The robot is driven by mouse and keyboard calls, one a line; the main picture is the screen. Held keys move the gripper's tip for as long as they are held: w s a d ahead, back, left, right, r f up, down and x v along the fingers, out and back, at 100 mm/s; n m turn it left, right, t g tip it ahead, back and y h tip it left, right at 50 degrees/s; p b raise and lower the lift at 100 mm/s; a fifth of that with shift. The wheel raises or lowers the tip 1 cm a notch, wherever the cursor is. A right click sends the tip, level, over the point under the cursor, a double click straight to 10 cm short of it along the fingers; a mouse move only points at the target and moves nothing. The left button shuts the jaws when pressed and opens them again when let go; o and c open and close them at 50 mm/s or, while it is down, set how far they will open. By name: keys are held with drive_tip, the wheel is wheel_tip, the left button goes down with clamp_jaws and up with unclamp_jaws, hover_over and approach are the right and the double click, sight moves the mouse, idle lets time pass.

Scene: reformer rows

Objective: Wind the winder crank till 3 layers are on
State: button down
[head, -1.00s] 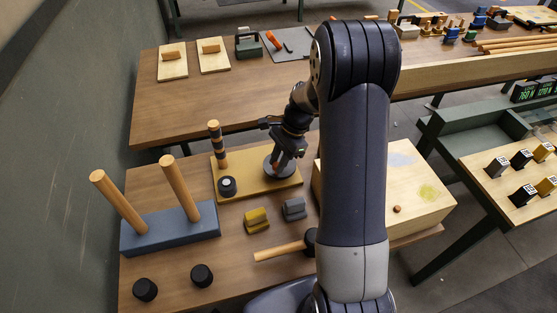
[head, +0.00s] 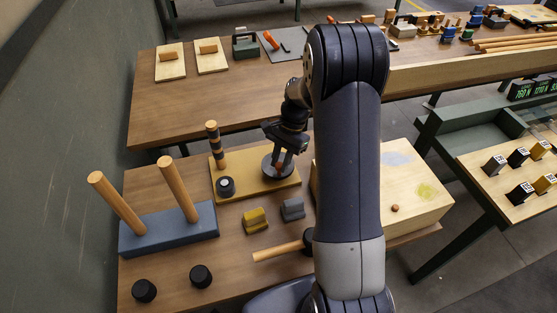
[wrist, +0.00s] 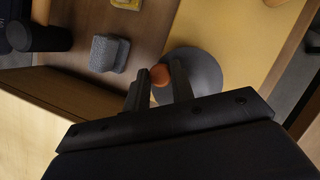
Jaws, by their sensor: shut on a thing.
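The winder stands on an ochre board (head: 258,192) on the near wooden table. At the board's left rises a wooden post (head: 213,144) with dark bands around it; I cannot tell the layers apart. A dark grey crank disc (head: 266,167) lies flat at the right, also in the wrist view (wrist: 207,70). Its small orange crank knob (wrist: 160,75) stands up from near the disc's edge. My gripper (head: 278,165) reaches down over the disc. In the wrist view its fingers (wrist: 158,88) are shut on the knob, one on each side.
A black knob (head: 226,185) sits on the board's left front. Yellow (head: 255,220) and grey (head: 292,208) blocks lie in front. A blue base with two tall pegs (head: 168,228) stands left; a pale wooden box (head: 405,195) stands right.

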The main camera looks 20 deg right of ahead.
drive_tip(key=shift+d+n, duration=0.3)
drive_tip(key=shift+n, duration=0.6)
drive_tip(key=shift+g, duration=0.3)
drive_tip(key=c, duration=1.2)
unclamp_jaws()
drive_tip(key=shift+c, duration=0.2)
drive_tip(key=b+v, duration=0.1)
drive_tip(key=v, duration=1)
drive_tip(key=shift+a, duration=0.25)
drive_tip(key=p+x, duration=0.1)
drive_tip(key=x, duration=1)
drive_tip(key=shift+d, duration=0.2)
